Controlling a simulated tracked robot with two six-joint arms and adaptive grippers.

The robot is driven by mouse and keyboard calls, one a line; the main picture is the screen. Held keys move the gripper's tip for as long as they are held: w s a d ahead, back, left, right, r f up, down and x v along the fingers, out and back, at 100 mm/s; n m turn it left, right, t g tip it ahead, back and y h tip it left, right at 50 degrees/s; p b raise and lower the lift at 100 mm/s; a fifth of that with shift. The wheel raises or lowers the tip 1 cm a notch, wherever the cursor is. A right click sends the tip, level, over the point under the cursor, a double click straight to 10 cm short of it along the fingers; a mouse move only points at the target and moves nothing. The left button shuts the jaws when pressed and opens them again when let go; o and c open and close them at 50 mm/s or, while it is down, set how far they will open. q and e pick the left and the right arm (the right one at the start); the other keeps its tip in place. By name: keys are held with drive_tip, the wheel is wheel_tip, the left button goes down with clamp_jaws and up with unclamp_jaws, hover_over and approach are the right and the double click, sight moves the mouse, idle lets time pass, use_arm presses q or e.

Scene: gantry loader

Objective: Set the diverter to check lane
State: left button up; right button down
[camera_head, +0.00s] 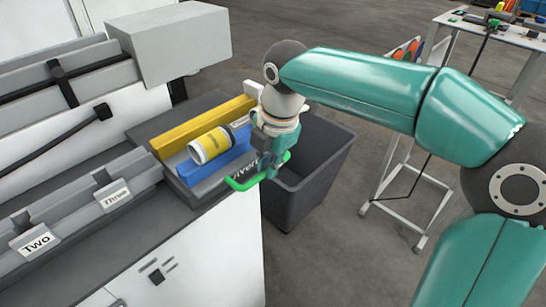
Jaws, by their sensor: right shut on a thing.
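The diverter (220,183) is a dark block at the end of the grey bench, with a partly hidden label on its front. On it are a yellow rail (180,137) and a blue rail (192,180). A white can with a yellow label (210,146) lies on its side between the rails. A bright green handle (240,184) sticks out at the diverter's front. My right gripper (268,165) comes down from the right and is shut on the green handle; its fingertips are partly hidden. My left gripper is out of view.
A dark open bin (310,185) stands on the floor right of the diverter, below my right arm. Grey channels with signs Two (37,240) and Three (113,195) run along the bench at left. A grey box (170,42) overhangs behind. A white-framed table (500,32) stands back right.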

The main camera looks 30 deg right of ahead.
drive_tip(key=shift+s, duration=0.2)
drive_tip(key=c, duration=1.5)
unclamp_jaws()
drive_tip(key=shift+o, duration=0.3)
drive_tip(key=shift+s+d, duration=0.1)
drive_tip(key=shift+s, duration=0.05)
wheel_tip(320, 180, up, 12)
drive_tip(key=s, duration=0.2)
drive_tip(key=shift+d, duration=0.25)
drive_tip(key=shift+f, duration=0.15)
